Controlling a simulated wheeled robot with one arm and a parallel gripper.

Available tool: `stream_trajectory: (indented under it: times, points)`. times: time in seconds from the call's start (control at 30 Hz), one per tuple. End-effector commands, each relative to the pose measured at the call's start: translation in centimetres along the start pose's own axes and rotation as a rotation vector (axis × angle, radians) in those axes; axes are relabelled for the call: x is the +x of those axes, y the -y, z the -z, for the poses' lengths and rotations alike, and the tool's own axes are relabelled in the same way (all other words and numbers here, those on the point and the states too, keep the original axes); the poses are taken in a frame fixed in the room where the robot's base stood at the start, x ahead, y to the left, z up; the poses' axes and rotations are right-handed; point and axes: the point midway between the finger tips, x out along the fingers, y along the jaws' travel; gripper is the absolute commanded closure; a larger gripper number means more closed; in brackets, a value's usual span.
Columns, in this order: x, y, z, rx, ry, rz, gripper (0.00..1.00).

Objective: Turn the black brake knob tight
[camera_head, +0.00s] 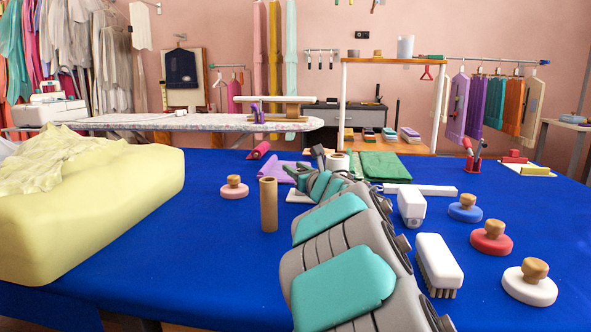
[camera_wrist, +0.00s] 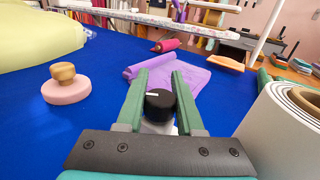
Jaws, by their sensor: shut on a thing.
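The black brake knob (camera_wrist: 160,104) shows in the wrist view, round with a white line on its top face. It stands on a pale mount that is mostly hidden behind my gripper. My gripper (camera_wrist: 159,84) has its two green fingers on either side of the knob and is shut on it. In the head view my gripper (camera_head: 322,185) is low over the blue table, beside a white base (camera_head: 298,197). I cannot make out the knob there.
A white roll (camera_wrist: 288,118) stands close on the right of my gripper. Purple cloth (camera_wrist: 190,75) lies just beyond. A pink disc with a wooden handle (camera_wrist: 65,86) and a brown tube (camera_head: 268,205) stand to the left. Blue table (camera_head: 220,260) is clear at front left.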

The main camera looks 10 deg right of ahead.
Motion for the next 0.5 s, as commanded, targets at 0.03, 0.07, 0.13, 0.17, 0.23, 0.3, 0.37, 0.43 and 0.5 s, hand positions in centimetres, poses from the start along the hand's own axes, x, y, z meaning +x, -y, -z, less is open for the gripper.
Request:
stream_trajectory:
  times: [0.03,0.07,0.13,0.17,0.23,0.3,0.37,0.43,0.5]
  points:
    - [0.00,-0.01,0.01,0.000,0.000,0.000,0.79]
    - [0.00,-0.01,0.01,0.000,0.000,0.000,0.83]
    - [0.00,-0.01,0.01,0.000,0.000,0.000,0.91]
    - [0.00,-0.01,0.02,0.000,0.000,0.000,0.94]
    - [0.00,-0.01,0.01,0.000,0.000,0.000,1.00]
    - [0.00,-0.01,0.01,0.000,0.000,0.000,1.00]
    - [0.00,-0.01,0.01,0.000,0.000,0.000,1.00]
    - [0.00,-0.01,0.02,0.000,0.000,0.000,1.00]
    - [-0.02,0.03,0.07,-0.001,0.000,0.004,1.00]
